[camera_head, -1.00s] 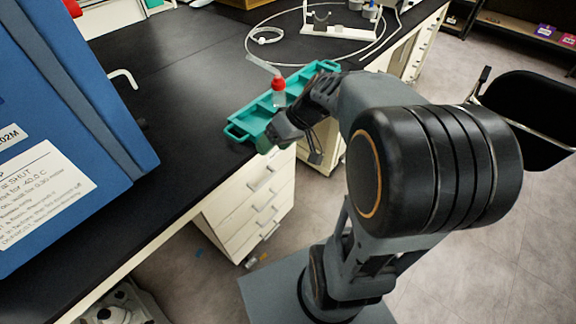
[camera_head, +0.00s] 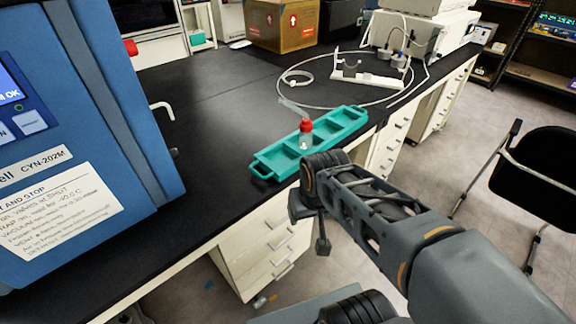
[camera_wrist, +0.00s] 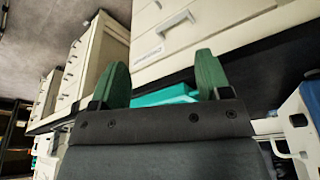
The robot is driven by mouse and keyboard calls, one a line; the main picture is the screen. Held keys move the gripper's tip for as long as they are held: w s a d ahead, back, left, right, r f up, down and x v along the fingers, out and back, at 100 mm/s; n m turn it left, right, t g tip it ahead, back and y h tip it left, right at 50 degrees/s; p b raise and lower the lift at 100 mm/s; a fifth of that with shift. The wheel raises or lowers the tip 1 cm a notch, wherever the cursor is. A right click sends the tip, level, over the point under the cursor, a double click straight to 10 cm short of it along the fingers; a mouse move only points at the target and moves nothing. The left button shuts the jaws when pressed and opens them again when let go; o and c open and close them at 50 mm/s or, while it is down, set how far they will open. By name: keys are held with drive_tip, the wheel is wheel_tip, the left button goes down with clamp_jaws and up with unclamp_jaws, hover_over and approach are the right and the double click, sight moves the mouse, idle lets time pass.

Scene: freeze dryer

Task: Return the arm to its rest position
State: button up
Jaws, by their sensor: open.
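My gripper (camera_wrist: 161,82) shows in the wrist view with its two green-tipped fingers spread apart and nothing between them. In the head view my gripper (camera_head: 312,232) hangs off the front edge of the bench, below and in front of the green tray. My arm reaches in from the lower right. The green tray (camera_head: 268,172) lies on the black bench near its front edge. A small clear bottle with a red cap (camera_head: 306,127) stands upright in the tray, apart from my gripper. Part of the tray shows behind the fingers in the wrist view (camera_wrist: 165,95).
A blue machine (camera_head: 140,130) stands on the bench at left. A white stand (camera_head: 368,76) with a looped tube is behind the tray, and a cardboard box (camera_head: 283,28) is farther back. Drawers (camera_head: 262,250) are under the bench. A black chair (camera_head: 550,160) stands at right.

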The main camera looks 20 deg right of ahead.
drive_tip(key=w+p+v, duration=0.1)
drive_tip(key=p+v, duration=0.6)
drive_tip(key=w+r+p+v, duration=0.1)
drive_tip(key=w+p+v, duration=0.1)
drive_tip(key=p+v, duration=0.4)
drive_tip(key=shift+s+a+r+t+p, duration=0.2)
drive_tip(key=shift+a+r+t+p, duration=0.2)
drive_tip(key=shift+r, duration=0.45)
